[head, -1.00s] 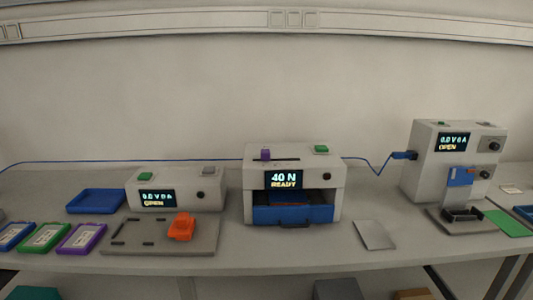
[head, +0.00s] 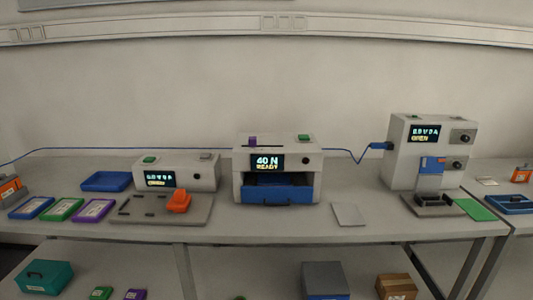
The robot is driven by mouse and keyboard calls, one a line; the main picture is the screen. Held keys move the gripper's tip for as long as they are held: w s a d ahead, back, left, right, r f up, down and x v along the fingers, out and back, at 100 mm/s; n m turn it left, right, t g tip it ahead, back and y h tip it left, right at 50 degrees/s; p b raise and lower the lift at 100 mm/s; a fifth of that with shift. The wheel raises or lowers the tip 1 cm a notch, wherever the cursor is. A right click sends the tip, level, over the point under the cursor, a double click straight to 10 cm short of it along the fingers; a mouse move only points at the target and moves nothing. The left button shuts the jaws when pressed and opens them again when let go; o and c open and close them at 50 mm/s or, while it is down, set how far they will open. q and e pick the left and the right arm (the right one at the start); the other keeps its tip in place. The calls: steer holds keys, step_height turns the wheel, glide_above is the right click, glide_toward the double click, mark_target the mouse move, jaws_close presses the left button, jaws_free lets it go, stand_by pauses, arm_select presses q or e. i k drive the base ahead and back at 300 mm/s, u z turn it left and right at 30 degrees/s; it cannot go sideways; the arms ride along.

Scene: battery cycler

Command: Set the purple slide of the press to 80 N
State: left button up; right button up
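The press (head: 277,168) stands in the middle of the bench in the head view. Its purple slide (head: 253,141) sits on top, at the left end of a dark slot (head: 285,147). The press display (head: 267,162) reads "40 N" and "READY". A green button (head: 303,138) is on top at the right. A blue drawer (head: 278,194) with a dark handle shows below the display. Neither of my grippers is in view.
Left of the press is a low cycler (head: 205,176) with an orange piece (head: 179,202) before it. A taller device (head: 435,130) stands at the right. A grey plate (head: 349,214) lies between. Coloured trays (head: 63,209) lie at the left. A lower shelf holds boxes.

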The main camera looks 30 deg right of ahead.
mark_target(252, 140)
steer(key=u, duration=0.1)
steer(key=k, duration=0.55)
steer(key=z, duration=0.85)
steer(key=i, duration=1.3)
steer(key=u, duration=0.85)
